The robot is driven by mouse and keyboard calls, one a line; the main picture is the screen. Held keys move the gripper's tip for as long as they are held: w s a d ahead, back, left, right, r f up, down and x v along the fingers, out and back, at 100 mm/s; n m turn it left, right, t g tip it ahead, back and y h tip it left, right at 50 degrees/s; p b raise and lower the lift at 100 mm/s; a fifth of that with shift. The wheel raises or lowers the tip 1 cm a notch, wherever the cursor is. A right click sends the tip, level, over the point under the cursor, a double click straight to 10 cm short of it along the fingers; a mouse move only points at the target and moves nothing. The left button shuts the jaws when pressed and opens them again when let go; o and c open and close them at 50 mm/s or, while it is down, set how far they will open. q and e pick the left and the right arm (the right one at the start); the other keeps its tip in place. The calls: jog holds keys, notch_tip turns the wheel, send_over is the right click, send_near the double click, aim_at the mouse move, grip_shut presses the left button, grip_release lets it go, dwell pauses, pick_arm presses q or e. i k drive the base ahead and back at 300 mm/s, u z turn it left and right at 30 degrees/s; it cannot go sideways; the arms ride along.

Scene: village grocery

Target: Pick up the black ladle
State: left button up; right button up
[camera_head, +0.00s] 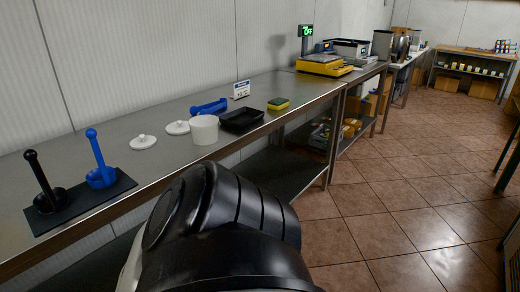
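A black ladle (41,178) stands with its handle up at the left end of the metal table, its bowl end low on a black mat (117,184). A similar blue ladle (99,161) stands to its right on the same mat. A large black and white part of my own body fills the lower middle of the view. I see neither gripper's fingertips, and nothing touches the black ladle.
The metal table (150,172) runs along the wall. White lids (143,142), a white pot (204,130), a black tray (241,120), a yellow-green sponge (278,104) and a blue object (208,107) stand further right. A yellow scale (323,64) is beyond. The tiled floor (390,190) at right is open.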

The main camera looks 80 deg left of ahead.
aim_at(51, 200)
jog(key=u, duration=4.05)
jog(key=k, duration=0.5)
jog(key=u, duration=1.65)
jog(key=i, duration=1.25)
jog(key=z, duration=0.9)
